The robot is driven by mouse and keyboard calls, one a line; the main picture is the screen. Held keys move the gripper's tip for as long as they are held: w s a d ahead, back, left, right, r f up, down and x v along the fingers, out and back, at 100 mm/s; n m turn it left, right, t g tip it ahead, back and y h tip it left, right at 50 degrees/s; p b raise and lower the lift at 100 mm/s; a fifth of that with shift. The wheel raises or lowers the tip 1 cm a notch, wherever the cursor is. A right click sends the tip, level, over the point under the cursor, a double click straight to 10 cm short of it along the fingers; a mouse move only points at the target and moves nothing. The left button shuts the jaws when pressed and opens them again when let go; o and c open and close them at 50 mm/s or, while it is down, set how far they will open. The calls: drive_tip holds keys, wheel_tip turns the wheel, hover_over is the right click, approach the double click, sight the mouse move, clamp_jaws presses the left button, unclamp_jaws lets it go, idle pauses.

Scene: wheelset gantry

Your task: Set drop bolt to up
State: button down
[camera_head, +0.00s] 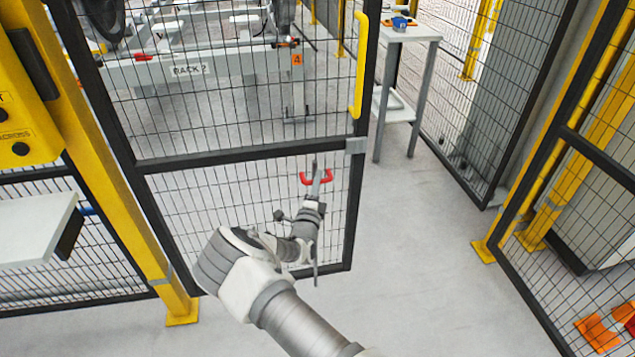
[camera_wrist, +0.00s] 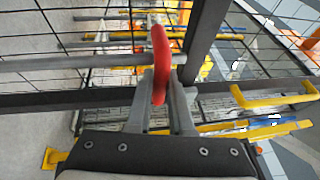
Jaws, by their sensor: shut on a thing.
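The drop bolt is a thin grey rod (camera_head: 316,272) with a red handle (camera_head: 303,178), on the lower mesh panel of the black-framed gate (camera_head: 250,150). My gripper (camera_head: 317,186) is at the red handle. In the wrist view my gripper (camera_wrist: 161,95) has its two grey fingers on either side of the red handle (camera_wrist: 161,50), shut on it. The grey rod (camera_wrist: 95,64) runs sideways across that view. My wrist hides part of the rod in the head view, and I cannot tell where its lower tip sits against the floor.
A yellow pull handle (camera_head: 360,65) is on the gate's upper right edge. A yellow post (camera_head: 130,200) stands left. A grey side table (camera_head: 410,33) stands behind the gate. Clear floor (camera_head: 425,250) lies right of the gate, before another mesh panel (camera_head: 575,200).

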drive_tip(key=shift+w+a+r, duration=0.1)
drive_tip(key=shift+r, duration=0.35)
drive_tip(key=c, duration=1.1)
unclamp_jaws()
drive_tip(key=shift+s+f, duration=0.2)
drive_tip(key=s+f+p, duration=0.1)
drive_tip(key=s, duration=0.4)
drive_tip(key=s+a+f+p, duration=0.1)
drive_tip(key=s, duration=0.5)
drive_tip(key=s+a+f+p, duration=0.1)
drive_tip(key=s, duration=0.5)
drive_tip(key=shift+w+r, duration=0.1)
